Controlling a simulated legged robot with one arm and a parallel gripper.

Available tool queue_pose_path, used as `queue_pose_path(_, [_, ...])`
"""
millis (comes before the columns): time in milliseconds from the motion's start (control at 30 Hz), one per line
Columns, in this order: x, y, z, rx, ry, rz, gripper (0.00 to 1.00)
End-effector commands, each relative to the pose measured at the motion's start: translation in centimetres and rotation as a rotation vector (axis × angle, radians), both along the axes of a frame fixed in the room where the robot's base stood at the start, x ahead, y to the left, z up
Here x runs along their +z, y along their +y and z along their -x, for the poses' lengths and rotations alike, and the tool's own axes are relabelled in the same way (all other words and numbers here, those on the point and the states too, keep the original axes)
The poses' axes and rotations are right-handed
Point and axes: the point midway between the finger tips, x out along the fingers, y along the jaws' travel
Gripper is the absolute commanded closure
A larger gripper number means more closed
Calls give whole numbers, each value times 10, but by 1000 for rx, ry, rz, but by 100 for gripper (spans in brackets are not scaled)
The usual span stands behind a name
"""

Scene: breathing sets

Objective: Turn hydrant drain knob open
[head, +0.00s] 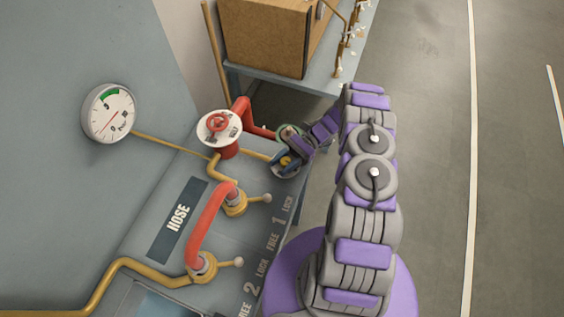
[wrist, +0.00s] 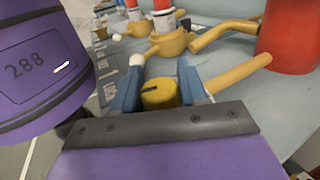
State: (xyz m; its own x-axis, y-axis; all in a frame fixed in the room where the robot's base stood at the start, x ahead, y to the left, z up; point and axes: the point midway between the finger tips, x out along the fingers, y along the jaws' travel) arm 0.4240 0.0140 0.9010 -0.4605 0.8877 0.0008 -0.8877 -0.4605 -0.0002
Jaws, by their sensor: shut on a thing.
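The drain knob (wrist: 160,95) is a short yellow cylinder with a dark slot line on its top. In the wrist view it sits between the two blue fingers of my gripper (wrist: 158,88), which is shut on it. In the head view my gripper (head: 286,163) reaches the end of a yellow pipe, and only a little yellow of the knob shows there. The red hydrant (head: 230,148) with a white top and a red wheel (head: 219,123) stands left of my gripper. Its red body also shows at the right in the wrist view (wrist: 290,40).
A round gauge (head: 109,113) is on the wall at left. Red hoses (head: 208,225) on yellow valves with white-tipped levers (head: 239,261) stand along the grey panel near the HOSE label (head: 179,220). A cardboard box (head: 265,38) rests on a table behind. Open floor lies right.

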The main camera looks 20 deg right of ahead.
Motion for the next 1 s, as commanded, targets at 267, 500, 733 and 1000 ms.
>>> queue_pose_path(267, [0,-1,0,78,-5,2,88])
queue_pose_path(500, [0,-1,0,103,-5,2,88])
queue_pose_path(733, [0,-1,0,104,-3,2,88])
queue_pose_path(1000, [0,-1,1,105,-2,1,46])
